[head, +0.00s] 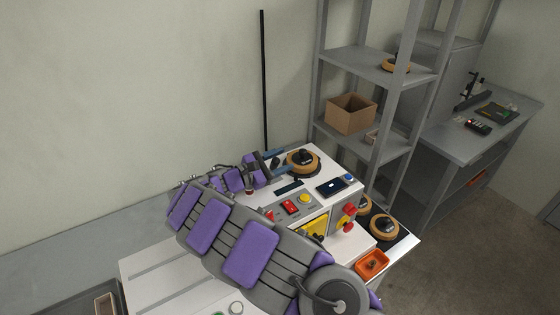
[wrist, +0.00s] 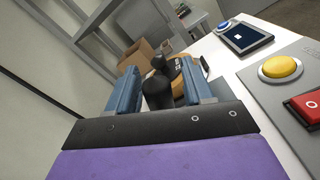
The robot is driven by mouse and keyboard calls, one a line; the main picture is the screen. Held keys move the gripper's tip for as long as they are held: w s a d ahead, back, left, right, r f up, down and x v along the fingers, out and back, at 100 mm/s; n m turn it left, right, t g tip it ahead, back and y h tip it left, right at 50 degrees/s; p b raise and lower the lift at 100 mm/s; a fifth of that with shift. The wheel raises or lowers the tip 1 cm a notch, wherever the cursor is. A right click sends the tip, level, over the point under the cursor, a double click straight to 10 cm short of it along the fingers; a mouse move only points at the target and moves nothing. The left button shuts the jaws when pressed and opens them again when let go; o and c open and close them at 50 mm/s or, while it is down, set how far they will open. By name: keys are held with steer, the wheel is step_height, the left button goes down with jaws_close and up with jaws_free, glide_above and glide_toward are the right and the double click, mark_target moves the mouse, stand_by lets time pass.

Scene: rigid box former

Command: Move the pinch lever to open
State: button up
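A black upright piece with a rounded knob (wrist: 158,88), which looks like the pinch lever, shows between my fingers in the wrist view. Whether either finger touches it I cannot tell. My gripper (wrist: 160,68) has its two blue fingers apart, one on each side of the black piece. In the head view my gripper (head: 290,168) is over the back of the white machine top (head: 325,158), close to a tan tape roll with a black centre (head: 303,163). The lever's base is hidden behind the dark gripper body.
A red switch (head: 290,207), yellow button (head: 305,198) and small screen (head: 332,187) lie right of my gripper. Red knobs (head: 348,211) and an orange tray (head: 372,263) are nearer the front. A grey shelf (head: 365,65) with a cardboard box (head: 350,113) stands behind.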

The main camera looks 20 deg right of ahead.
steer(key=p+v, duration=0.3)
steer(key=v, duration=1.4)
steer(key=shift+a, duration=0.25)
